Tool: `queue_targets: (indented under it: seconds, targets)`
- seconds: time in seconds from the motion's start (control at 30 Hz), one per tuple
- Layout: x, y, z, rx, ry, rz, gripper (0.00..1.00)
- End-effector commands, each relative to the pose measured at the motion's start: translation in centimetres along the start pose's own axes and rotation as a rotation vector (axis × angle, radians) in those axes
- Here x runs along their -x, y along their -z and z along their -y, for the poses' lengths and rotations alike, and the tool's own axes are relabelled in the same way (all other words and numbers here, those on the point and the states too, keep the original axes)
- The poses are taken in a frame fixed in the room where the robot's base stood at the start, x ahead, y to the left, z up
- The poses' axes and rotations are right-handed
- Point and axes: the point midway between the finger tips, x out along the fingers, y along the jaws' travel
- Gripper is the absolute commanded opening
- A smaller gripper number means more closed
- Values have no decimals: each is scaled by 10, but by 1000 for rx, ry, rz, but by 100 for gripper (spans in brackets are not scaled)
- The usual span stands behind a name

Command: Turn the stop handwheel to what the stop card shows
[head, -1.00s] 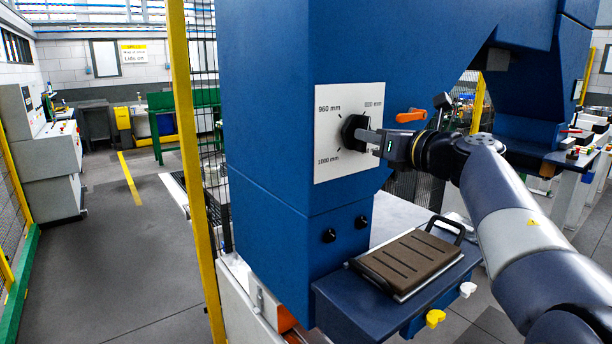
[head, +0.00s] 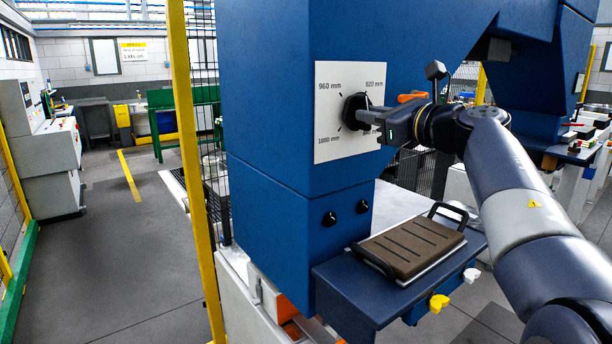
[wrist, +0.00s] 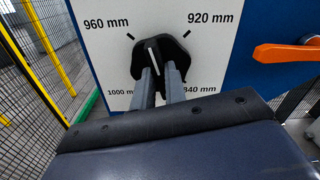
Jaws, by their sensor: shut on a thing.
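The stop handwheel is a black lobed knob (head: 355,111) on a white dial plate (head: 332,140) on the blue machine column. In the wrist view the knob (wrist: 158,52) has a white pointer line that points up and slightly left, between the 960 mm and 920 mm marks. The lower labels there read 1000 mm and, partly hidden by my fingers, 840 mm. My gripper (head: 370,116) reaches in from the right and is shut on the knob; its two fingers (wrist: 160,84) also show in the wrist view.
An orange lever (head: 412,97) sticks out just right of the plate, close to my wrist; it also shows in the wrist view (wrist: 288,53). Below are a brown grooved pad with black handles (head: 412,248) and two small black knobs. A yellow post (head: 186,130) stands left.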

Motion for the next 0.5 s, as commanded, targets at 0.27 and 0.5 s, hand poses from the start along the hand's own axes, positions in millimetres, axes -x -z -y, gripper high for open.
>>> queue_targets:
  seconds: [0.27, 0.5]
  targets:
    - [0, 3, 0, 56, 0, 0, 0]
    - [0, 3, -1, 214, 0, 0, 0]
